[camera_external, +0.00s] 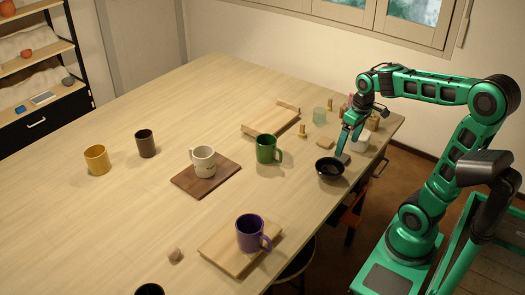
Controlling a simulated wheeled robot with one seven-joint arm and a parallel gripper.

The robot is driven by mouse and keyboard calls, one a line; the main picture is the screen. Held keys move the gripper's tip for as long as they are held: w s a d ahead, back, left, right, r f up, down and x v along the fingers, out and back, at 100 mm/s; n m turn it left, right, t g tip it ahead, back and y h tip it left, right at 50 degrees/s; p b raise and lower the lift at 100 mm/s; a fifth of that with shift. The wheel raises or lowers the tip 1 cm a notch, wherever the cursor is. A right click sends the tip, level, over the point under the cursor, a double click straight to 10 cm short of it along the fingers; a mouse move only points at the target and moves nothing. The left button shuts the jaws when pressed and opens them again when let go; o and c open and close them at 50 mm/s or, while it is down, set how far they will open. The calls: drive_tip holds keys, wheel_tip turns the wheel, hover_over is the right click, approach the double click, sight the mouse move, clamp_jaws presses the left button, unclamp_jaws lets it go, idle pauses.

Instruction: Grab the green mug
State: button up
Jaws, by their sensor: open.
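The green mug (266,150) stands upright on the light wooden table, left of a black bowl, with its handle to the right. My gripper (342,150) points down above the right part of the table, just behind and right of the black bowl (329,169). It is open and apart from the mug, with a clear gap to the mug's right. Whether its fingertips touch the bowl I cannot tell.
A white mug (203,161) stands on a dark board (217,182). A purple mug (250,233) stands on a light board (218,250) at the front. Yellow (97,160) and brown (145,144) cups stand left. A wooden tray (262,122) lies behind the green mug. Small brass pieces (303,130) stand nearby.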

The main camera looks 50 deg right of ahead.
drive_tip(key=w+a+r+n+t, duration=0.1)
drive_tip(key=w+a+n, duration=0.1)
drive_tip(key=w, duration=0.3)
drive_tip(key=w+a+r+n, duration=0.2)
drive_tip(key=w, duration=0.4)
drive_tip(key=n+y, duration=0.2)
drive_tip(key=n, duration=0.3)
approach(270, 152)
drive_tip(key=w+d, duration=0.3)
drive_tip(key=shift+a+r+t+y, duration=0.1)
drive_tip(key=shift+a+t+y, duration=0.05)
drive_tip(key=shift+t+y, duration=0.2)
drive_tip(key=shift+s+x, duration=0.15)
drive_tip(key=shift+x, duration=2.35)
drive_tip(key=shift+s+x, duration=0.15)
drive_tip(key=shift+x, duration=2.3)
drive_tip(key=shift+c, duration=0.3)
drive_tip(key=c, duration=1.3)
